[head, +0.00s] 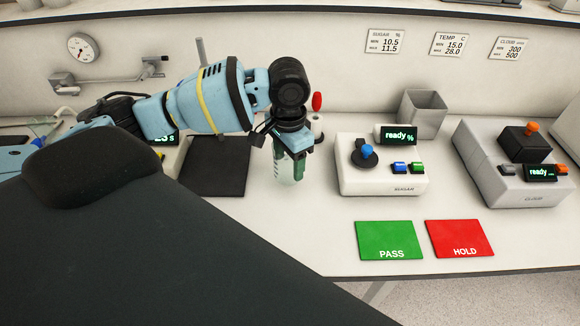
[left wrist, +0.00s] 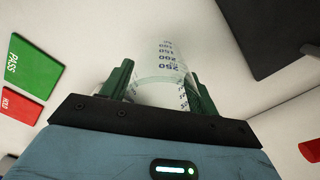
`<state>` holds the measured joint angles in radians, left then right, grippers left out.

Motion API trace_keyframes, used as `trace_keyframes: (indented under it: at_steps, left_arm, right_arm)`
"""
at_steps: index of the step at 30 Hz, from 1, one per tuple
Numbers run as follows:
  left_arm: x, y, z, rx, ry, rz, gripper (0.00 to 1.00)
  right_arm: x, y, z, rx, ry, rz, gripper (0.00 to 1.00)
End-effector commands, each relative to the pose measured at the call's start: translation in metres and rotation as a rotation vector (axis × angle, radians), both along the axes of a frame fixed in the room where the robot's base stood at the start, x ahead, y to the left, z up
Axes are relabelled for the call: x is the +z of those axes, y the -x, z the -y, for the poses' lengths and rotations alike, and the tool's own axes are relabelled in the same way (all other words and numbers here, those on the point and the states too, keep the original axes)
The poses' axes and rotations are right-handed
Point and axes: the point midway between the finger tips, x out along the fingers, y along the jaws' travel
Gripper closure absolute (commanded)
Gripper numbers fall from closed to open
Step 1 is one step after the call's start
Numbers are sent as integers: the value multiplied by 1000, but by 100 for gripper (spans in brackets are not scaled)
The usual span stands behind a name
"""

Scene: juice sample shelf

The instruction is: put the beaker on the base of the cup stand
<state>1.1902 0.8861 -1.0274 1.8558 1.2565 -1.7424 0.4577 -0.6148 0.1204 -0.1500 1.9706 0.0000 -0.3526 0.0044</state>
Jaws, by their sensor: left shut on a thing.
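A clear beaker (head: 286,178) with printed volume marks is between the green fingers of my left gripper (head: 292,151). The gripper is shut on it, pointing down. In the left wrist view the beaker (left wrist: 165,62) shows its scale between both fingers. I cannot tell whether its bottom touches the counter. The cup stand's flat dark base (head: 222,167) lies just left of the beaker, and a grey rod (head: 200,49) shows above my arm. My arm hides part of the stand. A dark plate corner, likely this base (left wrist: 275,30), shows in the left wrist view. My right gripper is not in view.
A white sugar meter (head: 385,180) stands to the right, with a grey open container (head: 422,113) behind it. Green PASS (head: 388,240) and red HOLD (head: 459,240) mats lie at the front. A red-topped device (head: 317,102) is close behind the gripper. A cloud meter (head: 515,165) stands far right.

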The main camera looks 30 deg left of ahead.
Motion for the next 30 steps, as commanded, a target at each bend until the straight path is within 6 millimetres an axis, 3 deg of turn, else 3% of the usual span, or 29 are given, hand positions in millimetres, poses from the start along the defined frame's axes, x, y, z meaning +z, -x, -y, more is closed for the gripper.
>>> trace_keyframes:
  at_steps: [3, 10, 22, 23, 27, 30]
  left_arm:
    - [-4, -8, -3, 2, -1, -2, 64]
    - [-35, -6, -3, 0, -1, -1, 64]
    - [-38, -6, -2, 0, 0, 2, 64]
    - [-38, -7, -2, 1, 0, 2, 37]
    - [-38, -6, -2, 0, 0, 2, 19]
    - [-38, -6, -2, 0, 0, 2, 18]
  right_arm:
    - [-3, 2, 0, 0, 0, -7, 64]
    - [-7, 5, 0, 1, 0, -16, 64]
    - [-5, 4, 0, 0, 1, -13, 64]
    - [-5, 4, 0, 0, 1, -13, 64]
    - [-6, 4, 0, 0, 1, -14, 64]
    - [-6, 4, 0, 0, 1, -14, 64]
